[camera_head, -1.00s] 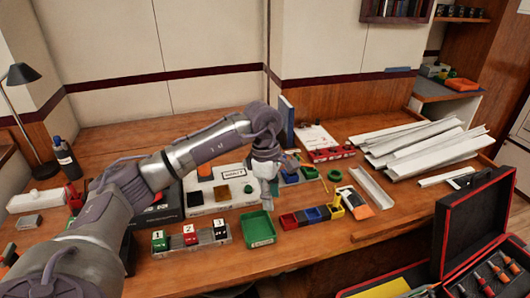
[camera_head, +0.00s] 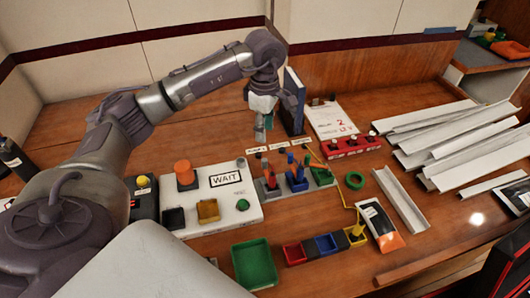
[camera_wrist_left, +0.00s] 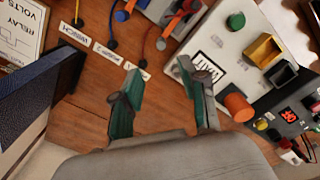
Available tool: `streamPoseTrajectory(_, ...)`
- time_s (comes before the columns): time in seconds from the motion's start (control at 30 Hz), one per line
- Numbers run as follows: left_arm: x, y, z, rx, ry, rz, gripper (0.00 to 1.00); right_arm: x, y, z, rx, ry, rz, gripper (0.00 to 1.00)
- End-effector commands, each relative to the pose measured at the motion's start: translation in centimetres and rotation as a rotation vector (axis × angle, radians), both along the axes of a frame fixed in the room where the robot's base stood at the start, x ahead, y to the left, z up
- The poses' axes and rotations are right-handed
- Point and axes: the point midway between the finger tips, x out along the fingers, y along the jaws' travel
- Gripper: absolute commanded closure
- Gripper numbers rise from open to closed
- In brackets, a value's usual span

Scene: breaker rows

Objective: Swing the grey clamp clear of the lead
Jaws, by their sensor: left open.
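My left gripper (camera_head: 260,134) is open and empty, pointing down over the labelled strip at the back of the bench. Its two teal fingers are apart in the left wrist view (camera_wrist_left: 160,84), with bare wood between them. Thin leads run from black plugs by the white labels; a yellow lead (camera_wrist_left: 79,68) shows at the upper left of the wrist view. Red (camera_head: 270,178), blue (camera_head: 296,176) and green (camera_head: 319,174) lever pieces stand on grey bases in front of the labels. I cannot tell which part is the grey clamp. My right gripper is not in view.
A white "WAIT" panel (camera_head: 222,207) with an orange button stands left of the levers. A blue upright binder (camera_head: 294,102) is close right of the gripper. A green tray (camera_head: 254,262) and small coloured bins are in front; pale channels lie at right.

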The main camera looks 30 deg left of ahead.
Motion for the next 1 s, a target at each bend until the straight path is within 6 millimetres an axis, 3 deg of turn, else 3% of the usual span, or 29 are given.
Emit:
streamPoseTrajectory(0.23, -0.1, 0.0, -5.1, -0.001, 0.005, 0.001, 0.57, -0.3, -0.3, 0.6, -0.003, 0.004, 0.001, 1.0)
streamPoseTrajectory(0.53, -0.1, -0.1, -10.6, -0.002, 0.003, 0.001, 0.57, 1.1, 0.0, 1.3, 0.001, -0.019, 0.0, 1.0)
streamPoseTrajectory(0.73, 0.0, -0.1, -12.2, -0.001, 0.001, -0.001, 0.57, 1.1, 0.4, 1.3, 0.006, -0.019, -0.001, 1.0)
streamPoseTrajectory(1.0, 0.0, 0.0, -12.5, -0.001, 0.0, 0.0, 0.57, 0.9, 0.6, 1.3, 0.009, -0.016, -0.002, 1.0)
